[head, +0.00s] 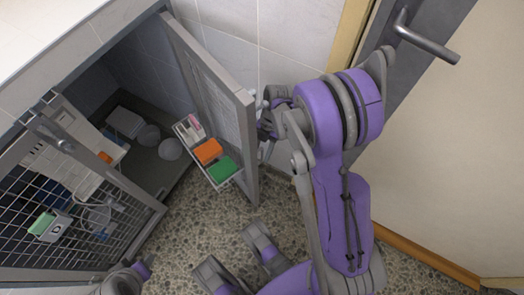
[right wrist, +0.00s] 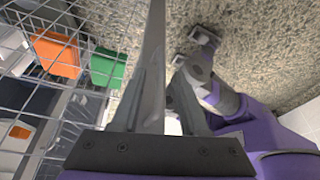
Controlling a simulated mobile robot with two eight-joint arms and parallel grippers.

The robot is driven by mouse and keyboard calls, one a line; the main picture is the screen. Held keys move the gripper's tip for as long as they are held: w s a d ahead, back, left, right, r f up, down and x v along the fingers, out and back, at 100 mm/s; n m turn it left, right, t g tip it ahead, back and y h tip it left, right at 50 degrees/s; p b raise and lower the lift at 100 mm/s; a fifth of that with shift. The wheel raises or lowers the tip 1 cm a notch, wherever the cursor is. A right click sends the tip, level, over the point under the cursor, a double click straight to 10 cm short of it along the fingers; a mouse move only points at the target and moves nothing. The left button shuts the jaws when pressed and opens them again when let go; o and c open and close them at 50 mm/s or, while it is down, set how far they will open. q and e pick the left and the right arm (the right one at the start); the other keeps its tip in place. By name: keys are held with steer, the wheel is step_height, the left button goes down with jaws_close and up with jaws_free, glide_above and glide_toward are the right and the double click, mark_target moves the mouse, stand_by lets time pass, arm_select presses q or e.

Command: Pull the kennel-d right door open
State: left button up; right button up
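The kennel-d right door (head: 222,98) is a grey-framed mesh door. It stands swung out from the kennel opening, its free edge toward me. My right gripper (head: 266,122) is at that free edge, on the door's right side, partly hidden by my arm. In the right wrist view the grey door frame (right wrist: 153,40) runs between the two fingers of the right gripper (right wrist: 158,85). The fingers lie close along it, but whether they clamp it is unclear. My left gripper cannot be made out.
The left mesh door (head: 110,205) has a holder marked D (head: 60,228). Bowls (head: 170,149) are inside the kennel. Speckled floor (head: 205,225) lies in front; a handled door (head: 445,150) is right.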

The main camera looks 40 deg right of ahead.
step_height(320, 180, up, 10)
steer(key=p, duration=0.3)
stand_by(0.3)
